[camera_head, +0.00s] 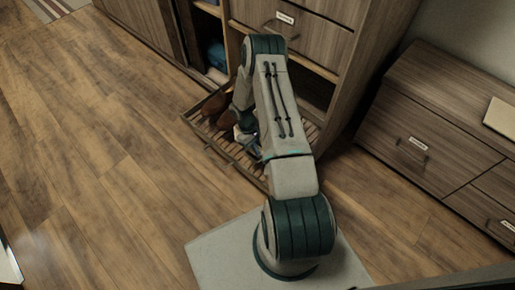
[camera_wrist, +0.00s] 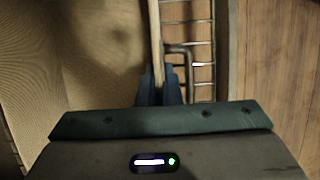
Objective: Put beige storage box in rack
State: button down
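My gripper (camera_wrist: 159,88) shows in the wrist view with its dark blue fingers on either side of a thin pale rim, closed on it. The rim belongs to the beige storage box (camera_wrist: 100,55), whose broad woven surface fills the left of that view. In the head view my arm covers most of the gripper, and I cannot make out the box clearly there. The slatted rack (camera_head: 245,160) is pulled out low in front of the cabinet, below my gripper. Its slats (camera_wrist: 201,45) also show right of the rim in the wrist view.
Brown items (camera_head: 214,104), perhaps shoes, lie on the rack's left part. The tall wooden cabinet (camera_head: 310,35) stands behind it, with blue cloth (camera_head: 216,55) on a shelf. A low dresser (camera_head: 425,125) stands at right. The wooden floor (camera_head: 90,150) at left is clear.

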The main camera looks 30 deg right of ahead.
jog(key=c, duration=1.6)
grip_release()
jog(key=shift+f, duration=0.15)
jog(key=p+v, duration=0.4)
jog(key=v, duration=0.8)
jog(key=shift+s+r, duration=0.1)
jog(key=shift+r, duration=0.2)
jog(key=s+a+r+m+t, duration=0.1)
jog(key=s+a+r, duration=0.15)
jog(key=r, duration=1.05)
jog(key=s+a+r+m+t, duration=0.15)
jog(key=a+r, duration=0.25)
jog(key=r, duration=0.9)
jog(key=shift+s+a+r+m+t+y, duration=0.4)
jog(key=shift+s+a+r, duration=0.6)
jog(key=shift+s+r, duration=1.6)
jog(key=shift+s+a+r+m+t+y, duration=0.15)
jog(key=shift+s+a+r+t, duration=0.8)
jog(key=shift+s, duration=2.8)
jog(key=shift+s+a+r+m+t+y, duration=0.2)
jog(key=shift+s+a+r, duration=0.9)
jog(key=shift+s+r, duration=1.75)
